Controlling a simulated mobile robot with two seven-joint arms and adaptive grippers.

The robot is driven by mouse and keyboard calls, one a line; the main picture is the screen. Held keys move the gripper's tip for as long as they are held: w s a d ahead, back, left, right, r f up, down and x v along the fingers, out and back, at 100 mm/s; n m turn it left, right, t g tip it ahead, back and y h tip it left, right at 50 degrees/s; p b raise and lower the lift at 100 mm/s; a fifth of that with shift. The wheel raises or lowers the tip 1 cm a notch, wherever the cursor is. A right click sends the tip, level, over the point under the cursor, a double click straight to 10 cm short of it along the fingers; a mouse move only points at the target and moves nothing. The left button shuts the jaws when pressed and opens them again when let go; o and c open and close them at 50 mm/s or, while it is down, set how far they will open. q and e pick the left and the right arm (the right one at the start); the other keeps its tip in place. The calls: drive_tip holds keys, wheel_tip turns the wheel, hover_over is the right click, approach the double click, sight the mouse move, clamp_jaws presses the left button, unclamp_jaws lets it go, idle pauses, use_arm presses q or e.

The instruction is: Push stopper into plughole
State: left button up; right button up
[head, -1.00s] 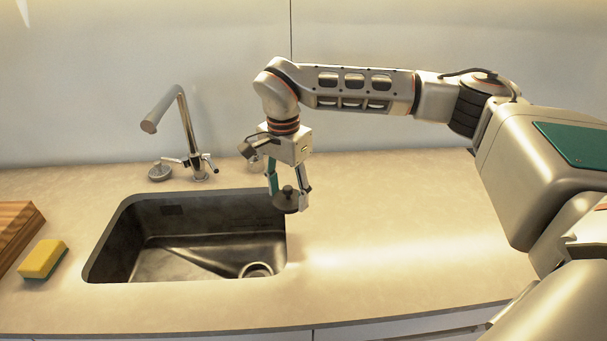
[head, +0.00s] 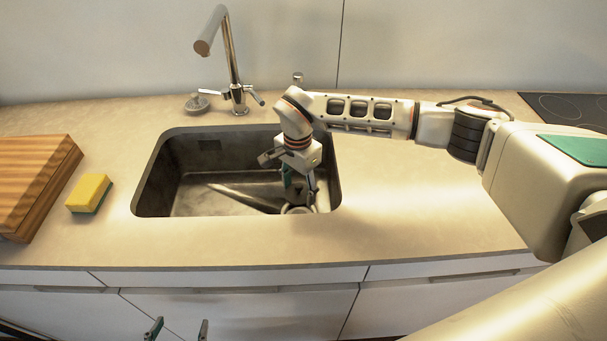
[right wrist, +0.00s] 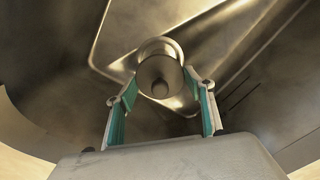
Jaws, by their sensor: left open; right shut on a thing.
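My right gripper (head: 300,195) reaches down into the right part of the sink (head: 183,165). In the right wrist view my right gripper (right wrist: 165,90) is shut on the round grey stopper (right wrist: 160,72), its knob facing the camera. The stopper also shows small and dark between the fingers in the head view (head: 298,191). Behind it is the plughole's round metal rim (right wrist: 160,43), partly covered by the stopper. The plughole (head: 292,210) lies just below the gripper. I cannot tell whether stopper and plughole touch. My left gripper (head: 178,330) is open and empty at the bottom edge, before the cabinets.
A tap (head: 233,70) stands behind the sink, with a small round metal piece (head: 196,103) beside it. A yellow-green sponge (head: 89,192) and a wooden board (head: 35,180) lie on the left. A dark hob (head: 570,108) is at the far right. The counter right of the sink is clear.

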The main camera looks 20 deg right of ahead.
sight(299, 185)
idle(0.4)
drive_tip(key=shift+f+b, duration=1.35)
drive_tip(key=shift+f, duration=1.6)
drive_tip(key=shift+f+b, duration=0.45)
drive_tip(key=shift+f, duration=0.95)
drive_tip(key=o, duration=1.2)
wheel_tip(299, 185, up, 12)
